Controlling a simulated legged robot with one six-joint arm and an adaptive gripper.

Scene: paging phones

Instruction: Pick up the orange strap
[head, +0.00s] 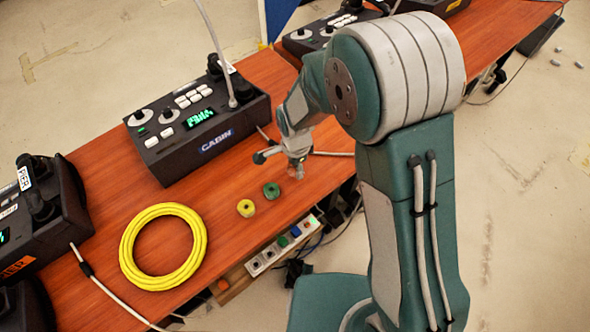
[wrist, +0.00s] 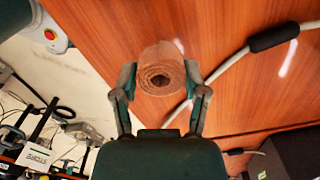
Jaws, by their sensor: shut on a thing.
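The orange strap is a rolled brownish-orange coil (wrist: 160,72), seen end-on in the wrist view. My gripper (wrist: 161,80) has one finger on each side of it and is shut on it. In the head view my gripper (head: 297,166) is low over the wooden table, near its front edge, and the strap is only a small, unclear reddish patch under the fingers. Whether the strap touches the table I cannot tell.
A green roll (head: 271,186) and a yellow roll (head: 246,204) lie left of my gripper. A yellow cable coil (head: 127,250) lies further left. The CABIN phone box (head: 215,142) stands behind, another box (head: 50,225) at far left. A socket strip (head: 270,254) runs below the table edge.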

